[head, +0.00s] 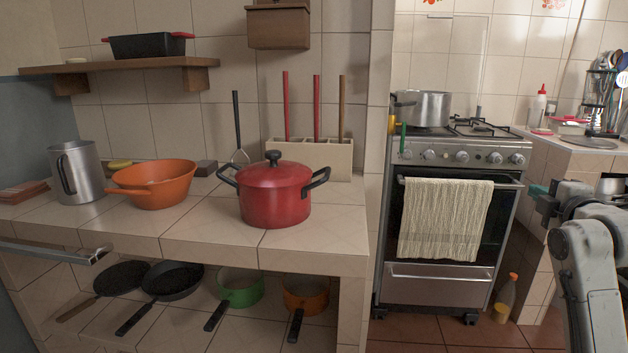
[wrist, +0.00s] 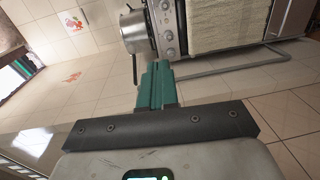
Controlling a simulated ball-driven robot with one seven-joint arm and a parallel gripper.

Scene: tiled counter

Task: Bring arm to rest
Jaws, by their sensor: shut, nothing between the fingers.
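My gripper (head: 540,191) is at the right edge in the head view, in front of the right side of the stove, with my grey arm below it. Its teal fingers also show in the wrist view (wrist: 154,84). They lie together and hold nothing. The gripper is apart from the counter, the stove and everything on them.
A red lidded pot (head: 275,195), an orange pan (head: 158,187) and a metal jug (head: 77,172) stand on the tiled counter (head: 205,231). The stove (head: 460,148) carries a steel pot (head: 425,109) and a hanging towel (head: 445,220). A bottle (head: 504,298) stands on the floor.

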